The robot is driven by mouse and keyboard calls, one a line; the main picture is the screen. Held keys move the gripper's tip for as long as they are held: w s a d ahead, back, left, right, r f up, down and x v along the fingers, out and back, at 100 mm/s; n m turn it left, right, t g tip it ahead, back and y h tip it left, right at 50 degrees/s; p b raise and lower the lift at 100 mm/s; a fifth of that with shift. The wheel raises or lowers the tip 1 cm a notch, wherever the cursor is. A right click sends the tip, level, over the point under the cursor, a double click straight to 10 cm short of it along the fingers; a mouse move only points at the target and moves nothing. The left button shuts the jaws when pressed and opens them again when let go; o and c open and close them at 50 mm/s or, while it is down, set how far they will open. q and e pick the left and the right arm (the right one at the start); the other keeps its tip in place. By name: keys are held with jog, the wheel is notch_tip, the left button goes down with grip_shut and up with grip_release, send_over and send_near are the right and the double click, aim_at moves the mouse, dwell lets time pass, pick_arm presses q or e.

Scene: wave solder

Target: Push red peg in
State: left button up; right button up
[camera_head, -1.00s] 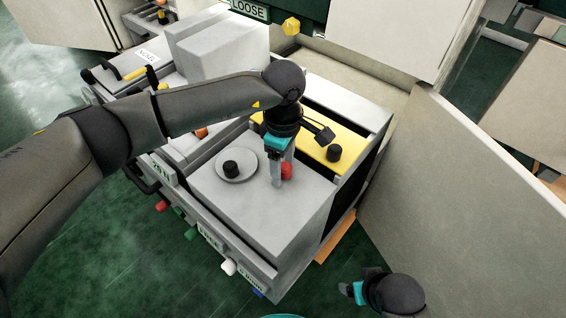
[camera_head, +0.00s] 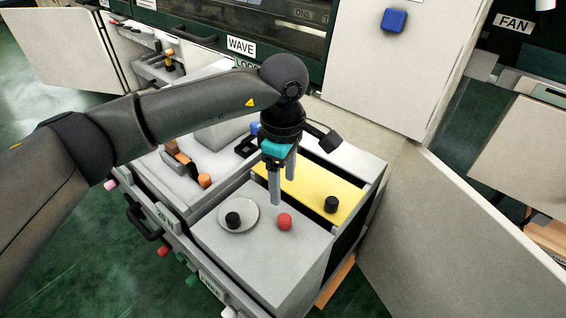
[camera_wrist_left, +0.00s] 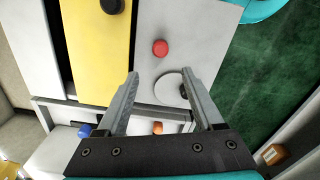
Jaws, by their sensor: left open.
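The red peg (camera_head: 285,221) stands on the light grey top of the cabinet (camera_head: 262,255), its round head showing above the surface. It also shows in the left wrist view (camera_wrist_left: 160,47), just beyond the fingertips and between their lines. My left gripper (camera_head: 281,192) is open and empty, fingers pointing down, above and slightly behind the peg in the head view. Its two spread fingers also show in the left wrist view (camera_wrist_left: 160,75). No contact with the peg shows. My right gripper is not in view.
A black knob (camera_head: 233,219) on a round plate (camera_head: 250,226) sits left of the peg. A yellow panel (camera_head: 312,187) with another black knob (camera_head: 331,204) lies behind it. A tall pale panel (camera_head: 450,240) stands at the right. The grey top around the peg is clear.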

pick_arm(q)
jog(key=shift+r+p, duration=0.3)
jog(key=shift+r, duration=1.2)
